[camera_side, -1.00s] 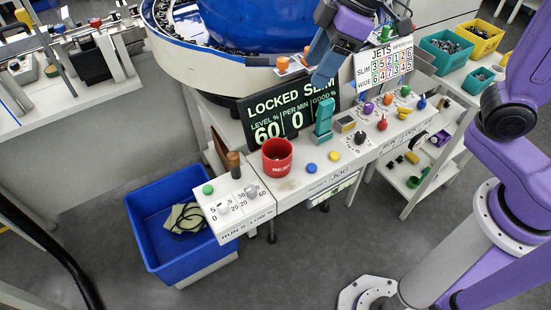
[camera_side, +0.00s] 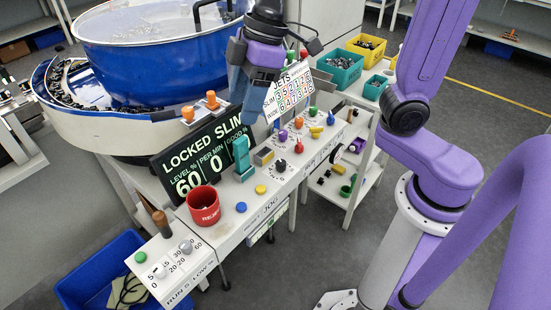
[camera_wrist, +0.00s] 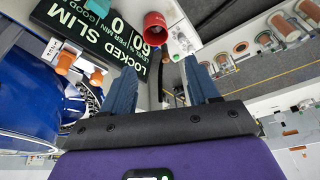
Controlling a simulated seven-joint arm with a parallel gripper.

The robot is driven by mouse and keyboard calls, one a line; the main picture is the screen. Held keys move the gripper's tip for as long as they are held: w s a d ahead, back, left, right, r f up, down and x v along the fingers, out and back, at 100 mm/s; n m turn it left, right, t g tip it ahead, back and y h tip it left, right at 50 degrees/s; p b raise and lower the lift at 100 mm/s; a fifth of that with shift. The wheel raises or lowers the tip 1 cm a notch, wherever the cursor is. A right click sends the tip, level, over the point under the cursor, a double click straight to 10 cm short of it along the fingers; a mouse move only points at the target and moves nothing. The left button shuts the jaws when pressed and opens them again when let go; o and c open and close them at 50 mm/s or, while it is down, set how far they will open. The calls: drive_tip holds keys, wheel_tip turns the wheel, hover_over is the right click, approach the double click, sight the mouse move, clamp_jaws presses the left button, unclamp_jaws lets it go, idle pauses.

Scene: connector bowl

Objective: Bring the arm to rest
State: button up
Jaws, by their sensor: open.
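My gripper (camera_side: 250,104) hangs at the end of my purple arm, high over the back of the control bench, in front of the blue bowl (camera_side: 165,60). In the wrist view its two blue fingers (camera_wrist: 158,68) stand apart with nothing between them. In the side view the near finger partly hides the other. The dark "LOCKED SLIM" display board (camera_side: 205,158) stands beside and below the gripper, showing 60 and 0. The red cup (camera_side: 203,208) stands upright on the bench, apart from the gripper; it also shows in the wrist view (camera_wrist: 156,32).
The white jets board (camera_side: 288,90) stands close to the right of my gripper. A teal upright piece (camera_side: 242,158) and several coloured knobs are on the bench. Yellow (camera_side: 366,46) and green (camera_side: 338,72) bins stand behind. A blue bin (camera_side: 88,282) is on the floor at lower left.

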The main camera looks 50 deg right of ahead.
drive_tip(key=s+d+f+h, duration=0.1)
drive_tip(key=s+d+f, duration=0.3)
drive_tip(key=s+d, duration=0.2)
drive_tip(key=s+d+f+g+h, duration=0.1)
drive_tip(key=s+d+f, duration=0.3)
drive_tip(key=s, duration=0.7)
drive_tip(key=d+h, duration=0.1)
drive_tip(key=d, duration=0.1)
drive_tip(key=shift+s+d+f, duration=0.3)
drive_tip(key=shift+d+f, duration=0.05)
drive_tip(key=shift+f, duration=0.05)
idle(1.5)
